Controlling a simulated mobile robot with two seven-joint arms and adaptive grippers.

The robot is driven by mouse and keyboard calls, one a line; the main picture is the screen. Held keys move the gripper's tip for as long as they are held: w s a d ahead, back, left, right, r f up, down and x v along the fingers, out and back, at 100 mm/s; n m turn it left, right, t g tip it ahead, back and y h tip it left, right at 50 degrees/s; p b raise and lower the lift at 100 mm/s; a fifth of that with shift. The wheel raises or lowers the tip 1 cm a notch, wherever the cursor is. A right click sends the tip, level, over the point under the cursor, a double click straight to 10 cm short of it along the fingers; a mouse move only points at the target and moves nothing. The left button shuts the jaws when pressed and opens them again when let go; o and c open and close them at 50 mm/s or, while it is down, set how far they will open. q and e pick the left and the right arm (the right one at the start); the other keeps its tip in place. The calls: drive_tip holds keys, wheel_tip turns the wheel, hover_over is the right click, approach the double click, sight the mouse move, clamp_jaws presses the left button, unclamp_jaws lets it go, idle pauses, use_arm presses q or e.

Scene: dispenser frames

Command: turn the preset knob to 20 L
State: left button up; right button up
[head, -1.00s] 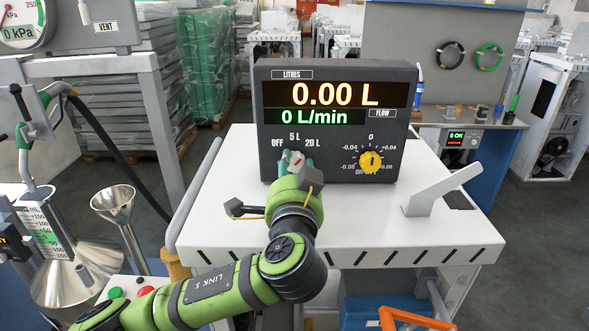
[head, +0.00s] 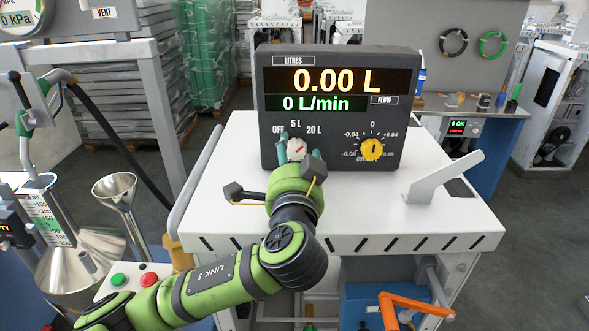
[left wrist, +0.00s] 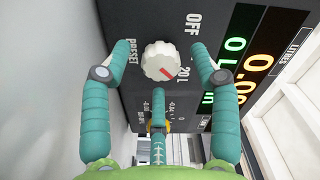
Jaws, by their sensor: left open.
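The preset knob (head: 297,149) is a white round knob with a red pointer line on the dark dispenser panel (head: 340,135), under the labels OFF, 5 L and 20 L. Its pointer slants up and right, toward the 20 L label (head: 314,130). In the left wrist view the knob (left wrist: 159,61) shows clearly, its pointer toward the 20 L marking (left wrist: 182,74). My left gripper (head: 300,156) is open in front of the knob. In the left wrist view its teal fingers (left wrist: 161,50) stand on both sides of the knob, apart from it, with a third finger below.
A yellow knob (head: 371,149) with a small scale sits to the right on the same panel. The display (head: 337,80) reads 0.00 L and 0 L/min. A white angled bracket (head: 440,178) stands on the white tabletop (head: 370,215). A metal funnel (head: 114,186) stands at left.

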use_arm(q)
drive_tip(key=s, duration=1.1)
drive_tip(key=shift+s, duration=0.3)
drive_tip(key=shift+f, duration=0.1)
